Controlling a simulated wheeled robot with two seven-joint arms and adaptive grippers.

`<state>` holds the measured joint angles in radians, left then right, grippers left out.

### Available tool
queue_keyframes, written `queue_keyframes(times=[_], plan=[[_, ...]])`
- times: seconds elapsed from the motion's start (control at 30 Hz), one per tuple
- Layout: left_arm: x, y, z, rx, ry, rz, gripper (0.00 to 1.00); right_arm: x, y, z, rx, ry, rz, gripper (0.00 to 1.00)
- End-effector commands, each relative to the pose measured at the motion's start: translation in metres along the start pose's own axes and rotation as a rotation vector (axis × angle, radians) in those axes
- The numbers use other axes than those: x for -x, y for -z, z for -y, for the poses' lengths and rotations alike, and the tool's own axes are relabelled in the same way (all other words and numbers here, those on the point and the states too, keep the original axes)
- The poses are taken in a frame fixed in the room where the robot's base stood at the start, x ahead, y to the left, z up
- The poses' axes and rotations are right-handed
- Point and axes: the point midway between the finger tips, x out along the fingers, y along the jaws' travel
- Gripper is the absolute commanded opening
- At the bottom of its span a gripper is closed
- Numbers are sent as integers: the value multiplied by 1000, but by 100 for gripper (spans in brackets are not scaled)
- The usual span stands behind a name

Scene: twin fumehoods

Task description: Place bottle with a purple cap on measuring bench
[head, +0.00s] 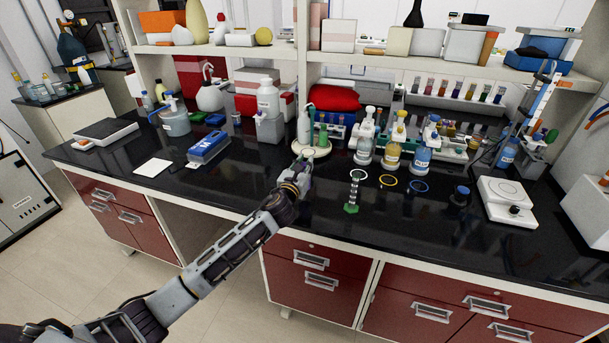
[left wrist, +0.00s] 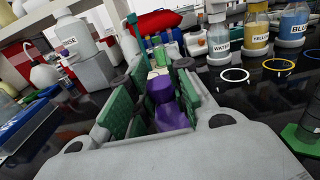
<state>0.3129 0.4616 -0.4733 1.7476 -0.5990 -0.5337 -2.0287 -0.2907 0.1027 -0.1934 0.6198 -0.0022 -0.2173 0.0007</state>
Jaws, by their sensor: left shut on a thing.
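My left gripper (head: 304,163) reaches over the middle of the black bench top (head: 265,200), just in front of a pale round disc (head: 319,154). In the left wrist view its green-padded fingers are shut around a purple thing (left wrist: 161,98), which looks like the purple cap. The bottle body under it is hidden by the gripper, so I cannot tell whether it touches the bench. My right gripper is not in view.
Three labelled wash bottles, water (head: 364,145), yellow (head: 393,147) and blue (head: 424,150), stand right of the gripper behind coloured rings. A green-based cylinder (head: 353,192) stands nearby. A white scale (head: 506,200) is at the right. A blue box (head: 208,147) lies left.

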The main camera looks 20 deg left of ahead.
Motion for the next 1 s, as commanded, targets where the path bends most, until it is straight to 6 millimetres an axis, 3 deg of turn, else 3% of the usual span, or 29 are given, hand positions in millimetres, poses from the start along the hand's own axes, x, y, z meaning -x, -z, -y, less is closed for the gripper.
queue_keyframes(times=[0.4, 0.87, 0.9, 1.0], plan=[[0, 36, 0, 1, 0, -2, 0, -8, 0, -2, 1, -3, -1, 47], [0, 39, 0, -1, 1, 0, 0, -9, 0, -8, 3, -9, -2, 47], [0, 40, 0, 0, 1, -1, 21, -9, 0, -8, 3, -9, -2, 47], [0, 40, 0, 0, 1, -1, 34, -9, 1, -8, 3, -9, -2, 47]])
